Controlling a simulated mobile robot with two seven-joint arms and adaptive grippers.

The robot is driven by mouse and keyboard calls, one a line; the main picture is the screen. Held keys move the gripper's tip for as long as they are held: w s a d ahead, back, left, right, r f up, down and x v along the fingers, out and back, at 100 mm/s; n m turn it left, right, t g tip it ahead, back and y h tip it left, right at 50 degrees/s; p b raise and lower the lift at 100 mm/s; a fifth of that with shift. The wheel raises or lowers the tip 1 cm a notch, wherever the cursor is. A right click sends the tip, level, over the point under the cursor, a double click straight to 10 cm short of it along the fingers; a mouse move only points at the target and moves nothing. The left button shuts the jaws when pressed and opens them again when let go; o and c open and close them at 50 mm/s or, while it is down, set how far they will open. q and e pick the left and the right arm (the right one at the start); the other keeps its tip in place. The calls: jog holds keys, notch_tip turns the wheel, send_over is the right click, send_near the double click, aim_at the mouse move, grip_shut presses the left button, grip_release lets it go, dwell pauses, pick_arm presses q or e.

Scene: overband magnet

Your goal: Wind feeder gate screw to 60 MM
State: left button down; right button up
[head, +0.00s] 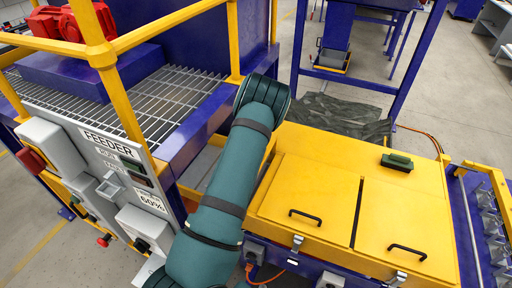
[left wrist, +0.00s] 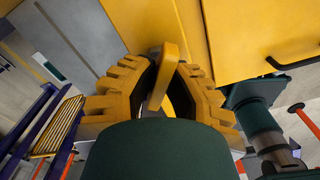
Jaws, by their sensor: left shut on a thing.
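In the left wrist view my left gripper (left wrist: 168,72), with yellow ridged fingers, is shut on a narrow yellow bar-like part (left wrist: 161,82). The part stands tilted between the fingers, in front of a yellow panel (left wrist: 150,20). I cannot tell whether it is the handle of the gate screw. No millimetre scale is readable. In the head view my teal arm crosses the middle; the gripper is not visible there. The feeder panel (head: 104,165), labelled FEEDER, stands at the left with a sign reading 60%. My right gripper is in neither view.
A yellow housing (head: 318,194) with black-handled lids fills the right centre. A grey grating (head: 170,100) with yellow rails (head: 170,25) lies at upper left. An orange cable (head: 265,279) hangs near the housing's front. Open floor shows at upper right.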

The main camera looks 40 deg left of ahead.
pick_arm(q)
jog(key=shift+n+p, duration=0.5)
jog(key=shift+n, duration=1.9)
jog(key=c, duration=0.9)
grip_release()
jog(key=shift+n+p, duration=0.3)
jog(key=shift+n, duration=0.2)
